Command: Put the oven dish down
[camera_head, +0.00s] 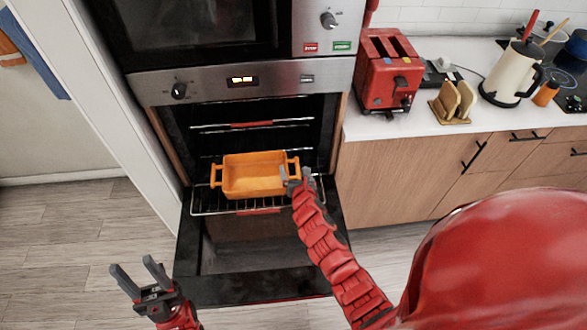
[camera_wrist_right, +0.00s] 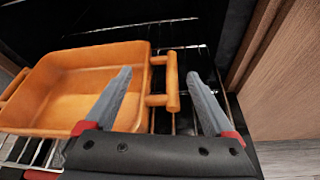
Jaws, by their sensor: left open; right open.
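The orange oven dish (camera_head: 250,178) rests upright on the pulled-out wire rack (camera_head: 222,207) of the open oven, and it looks empty. My right gripper (camera_head: 298,178) is open at the dish's right handle. In the right wrist view, the open fingers (camera_wrist_right: 158,95) point toward the dish (camera_wrist_right: 75,85), with its right handle (camera_wrist_right: 171,82) between them, and I see no finger closed on it. My left gripper (camera_head: 133,274) is open and empty, low at the left, in front of the oven and well away from the dish.
The oven door (camera_head: 255,280) is folded down below the rack. A red toaster (camera_head: 388,70), a toast rack (camera_head: 454,102) and a cream kettle (camera_head: 512,75) stand on the right counter. A white panel (camera_head: 95,95) borders the oven's left side. Floor at left is clear.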

